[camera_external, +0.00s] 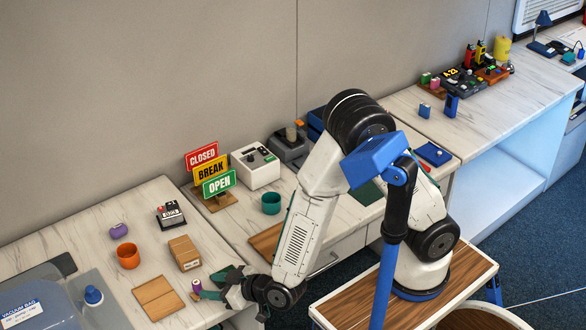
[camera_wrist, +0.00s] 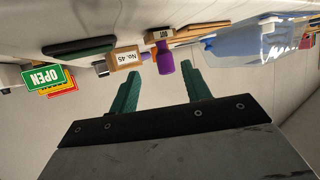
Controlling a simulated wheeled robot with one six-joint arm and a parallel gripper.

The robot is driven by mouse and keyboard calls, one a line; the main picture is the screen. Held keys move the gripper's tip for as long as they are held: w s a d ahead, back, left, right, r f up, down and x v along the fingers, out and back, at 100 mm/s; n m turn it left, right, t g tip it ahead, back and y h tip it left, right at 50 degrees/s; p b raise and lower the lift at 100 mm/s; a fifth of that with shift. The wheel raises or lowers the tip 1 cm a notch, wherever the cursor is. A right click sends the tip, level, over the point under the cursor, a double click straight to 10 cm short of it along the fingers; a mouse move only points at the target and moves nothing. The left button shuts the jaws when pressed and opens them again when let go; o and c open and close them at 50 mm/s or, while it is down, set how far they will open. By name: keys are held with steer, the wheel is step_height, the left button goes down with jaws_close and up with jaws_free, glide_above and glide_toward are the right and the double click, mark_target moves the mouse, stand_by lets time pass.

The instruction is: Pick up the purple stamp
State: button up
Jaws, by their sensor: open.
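The purple stamp (camera_external: 196,286) is small and stands upright near the front edge of the left table in the external view. My gripper (camera_external: 214,283) is low beside it on the right, its fingers pointing left towards it. In the wrist view the purple stamp (camera_wrist: 165,61) shows beyond the green fingertips of my gripper (camera_wrist: 160,70), roughly in line with the gap between them. The fingers are apart with nothing held. I cannot tell whether the stamp's near end lies between the tips.
A wooden block (camera_external: 185,254), a wooden board (camera_external: 158,297), an orange cup (camera_external: 127,256) and another small purple item (camera_external: 119,230) are nearby. The signs (camera_external: 211,172) and a teal cup (camera_external: 271,203) stand farther back. Some tabletop between them is bare.

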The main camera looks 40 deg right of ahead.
steer(key=x, duration=0.7)
steer(key=shift+a+f, duration=0.25)
steer(key=shift+a, duration=0.15)
jaws_close()
